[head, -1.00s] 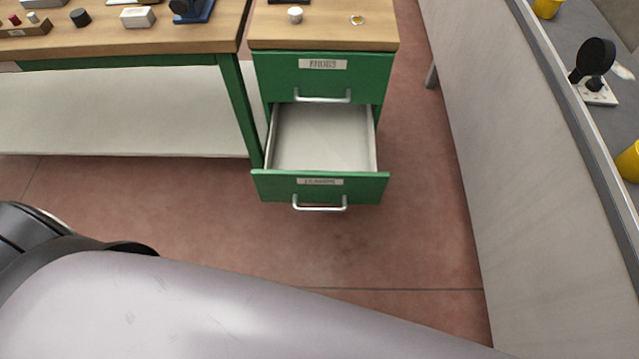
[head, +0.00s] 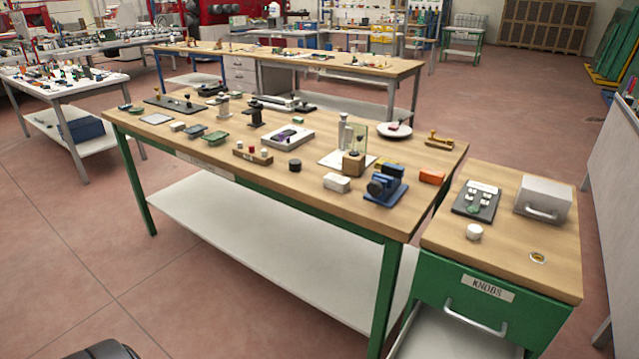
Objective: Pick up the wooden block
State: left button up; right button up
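A small wooden block (head: 353,163), roughly a cube, sits on the green-legged workbench (head: 300,200) near its right end. It is at the edge of a white board (head: 332,160), in front of a clear upright pane (head: 359,138). A long, low wooden holder (head: 252,156) with several small red and white pieces stands further left on the bench. I cannot tell for certain which of the two the task means. Neither of my grippers shows in the head view; only a dark part of my own body shows at the bottom left.
A blue device (head: 384,187), a white block (head: 337,183) and an orange box (head: 431,177) crowd around the wooden block. The green drawer cabinet (head: 490,290) stands at the right, with a drawer partly visible open below. The red floor in front is clear.

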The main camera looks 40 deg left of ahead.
aim_at(353, 162)
jog(key=u, duration=1.05)
jog(key=j, duration=0.15)
jog(key=i, duration=0.05)
